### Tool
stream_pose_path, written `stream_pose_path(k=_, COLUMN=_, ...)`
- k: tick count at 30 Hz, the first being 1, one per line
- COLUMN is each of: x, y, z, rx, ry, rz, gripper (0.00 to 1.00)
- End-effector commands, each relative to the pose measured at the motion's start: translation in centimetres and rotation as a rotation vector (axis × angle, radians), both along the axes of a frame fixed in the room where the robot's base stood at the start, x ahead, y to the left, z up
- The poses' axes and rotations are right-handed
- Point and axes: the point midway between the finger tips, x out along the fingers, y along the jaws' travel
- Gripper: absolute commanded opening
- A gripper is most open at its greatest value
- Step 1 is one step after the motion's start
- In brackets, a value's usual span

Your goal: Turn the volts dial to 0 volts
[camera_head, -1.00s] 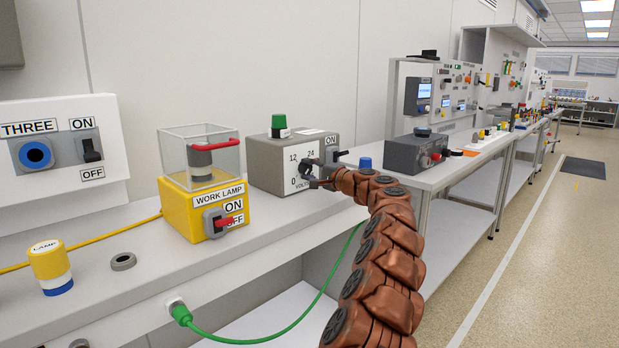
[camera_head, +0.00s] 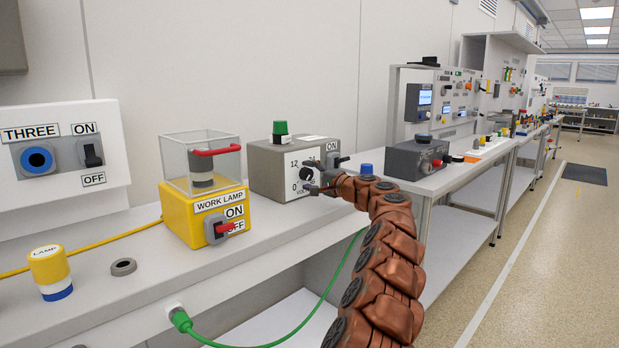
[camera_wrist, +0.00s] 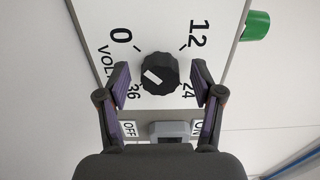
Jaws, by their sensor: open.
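The volts dial (camera_wrist: 158,73) is a black ribbed knob on a white panel marked 0, 12, 24 and 36. Its white mark lies on the left part of its face, slanted; I cannot tell exactly which number it points to. In the head view the dial (camera_head: 306,173) is on the front of a grey box (camera_head: 267,169). My gripper (camera_wrist: 160,84) is open, with one finger on each side of the dial and gaps visible. In the head view my gripper (camera_head: 314,190) is just in front of the panel, partly covering its lower right.
The box's ON/OFF switch (camera_wrist: 169,130) is close below the fingers in the wrist view. A green knob (camera_head: 280,128) stands on the box. The yellow work lamp (camera_head: 206,212) is to the left. A blue button (camera_head: 365,169) is behind my arm.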

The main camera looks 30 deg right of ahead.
Motion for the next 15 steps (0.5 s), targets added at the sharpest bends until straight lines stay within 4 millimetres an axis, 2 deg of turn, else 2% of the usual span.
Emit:
stream_pose_path(k=8, x=-0.4, y=-0.2, z=0.0, rx=0.001, ry=0.000, rz=-0.002, gripper=0.66)
stream_pose_path(k=15, x=-2.1, y=-0.6, z=0.2, rx=0.004, ry=-0.002, rz=-0.003, gripper=0.66)
